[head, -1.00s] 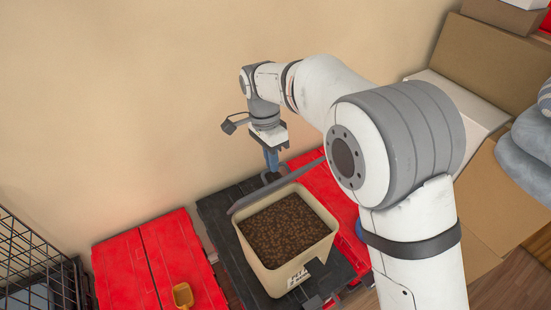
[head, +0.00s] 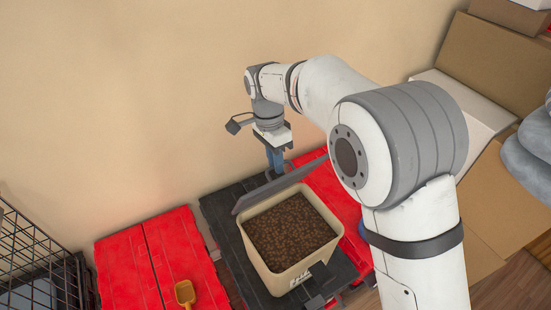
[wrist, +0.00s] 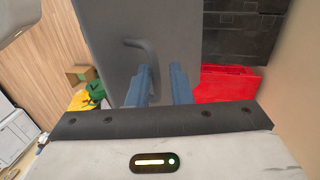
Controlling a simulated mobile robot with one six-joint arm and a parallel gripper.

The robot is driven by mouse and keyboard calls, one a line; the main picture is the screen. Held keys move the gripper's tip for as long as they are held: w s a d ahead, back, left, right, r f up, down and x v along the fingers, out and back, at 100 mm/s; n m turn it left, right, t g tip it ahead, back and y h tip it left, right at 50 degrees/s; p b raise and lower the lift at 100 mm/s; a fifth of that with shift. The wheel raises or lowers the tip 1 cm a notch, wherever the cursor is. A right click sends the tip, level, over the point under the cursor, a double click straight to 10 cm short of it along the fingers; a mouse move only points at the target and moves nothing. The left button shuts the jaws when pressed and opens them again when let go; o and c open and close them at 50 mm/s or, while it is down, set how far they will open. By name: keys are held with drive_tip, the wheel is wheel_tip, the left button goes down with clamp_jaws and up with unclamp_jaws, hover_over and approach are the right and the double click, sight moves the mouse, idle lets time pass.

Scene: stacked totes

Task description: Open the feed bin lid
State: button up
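The feed bin (head: 302,267) is a cream tub full of brown kibble (head: 292,228) in the head view. Its grey lid (head: 285,189) stands raised along the back rim, its inner face partly showing, and the bin mouth is uncovered. My gripper (head: 275,170) is behind the lid, pointing down. In the wrist view the two blue fingers of my gripper (wrist: 163,70) are apart with nothing clearly between them. The lid's outer face (wrist: 105,45) fills the area beyond, and its curved handle (wrist: 142,45) is close to the left finger. I cannot tell if they touch.
The bin stands on a black tote (head: 222,215) between red totes (head: 160,262). A yellow scoop (head: 184,292) lies on the left red tote. A wire cage (head: 35,270) is at far left, cardboard boxes (head: 490,60) at right. The wall is close behind.

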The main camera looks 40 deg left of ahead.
drive_tip(key=shift+o, duration=1.2)
drive_tip(key=shift+r, duration=0.1)
drive_tip(key=w+a+r+p, duration=0.2)
drive_tip(key=a+r+p, duration=0.3)
drive_tip(key=a+p, duration=0.1)
drive_tip(key=shift+a+r, duration=0.25)
drive_tip(key=shift+r, duration=0.15)
drive_tip(key=v, duration=0.8)
drive_tip(key=shift+b, duration=0.35)
drive_tip(key=shift+d, duration=0.1)
